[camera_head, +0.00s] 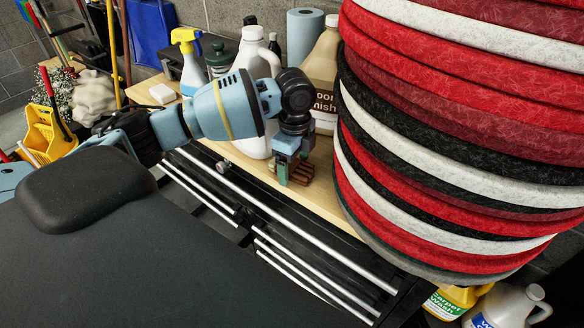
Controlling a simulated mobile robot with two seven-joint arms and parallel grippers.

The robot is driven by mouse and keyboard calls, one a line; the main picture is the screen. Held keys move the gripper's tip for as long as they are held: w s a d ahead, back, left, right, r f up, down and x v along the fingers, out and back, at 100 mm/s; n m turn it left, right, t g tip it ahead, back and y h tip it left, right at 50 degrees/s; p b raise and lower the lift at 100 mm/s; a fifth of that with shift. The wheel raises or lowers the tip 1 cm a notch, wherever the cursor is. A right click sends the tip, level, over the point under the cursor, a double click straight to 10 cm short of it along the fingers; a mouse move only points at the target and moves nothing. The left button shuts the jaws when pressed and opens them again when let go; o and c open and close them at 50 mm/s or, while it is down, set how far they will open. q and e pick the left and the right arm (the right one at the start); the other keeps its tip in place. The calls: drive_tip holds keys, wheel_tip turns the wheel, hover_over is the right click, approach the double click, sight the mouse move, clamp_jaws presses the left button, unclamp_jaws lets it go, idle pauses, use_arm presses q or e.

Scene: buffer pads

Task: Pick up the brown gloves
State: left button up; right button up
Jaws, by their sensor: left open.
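My left gripper (291,178) is open and points down over the front part of the wooden shelf top (322,200), between the white jug and the stack of round pads. A small reddish-brown patch (302,173) shows right at its fingertips. I cannot tell whether this is part of the brown gloves or of a finger. My right gripper is not in view.
A tall stack of red, white and black pads (450,130) stands close on the right. A white jug (256,60), a brown-labelled jug (322,70), a yellow-topped spray bottle (190,65) and a blue roll (303,35) stand behind. Metal rails (290,215) run below the shelf's front edge.

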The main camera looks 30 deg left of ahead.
sight(295, 165)
use_arm(q)
drive_tip(key=shift+c, duration=0.4)
drive_tip(key=c, duration=1)
drive_tip(key=shift+r, duration=0.1)
drive_tip(key=shift+r, duration=0.6)
wheel_tip(295, 165, up, 2)
drive_tip(key=shift+r, duration=0.2)
drive_tip(key=s+d, duration=0.1)
drive_tip(key=s, duration=0.4)
drive_tip(key=s+d, duration=0.1)
drive_tip(key=s, duration=0.4)
drive_tip(key=s+r, duration=0.1)
drive_tip(key=s, duration=0.4)
drive_tip(key=shift+s+d+r+p, duration=0.1)
drive_tip(key=shift+s+d+p, duration=0.25)
drive_tip(key=shift+s+d, duration=0.05)
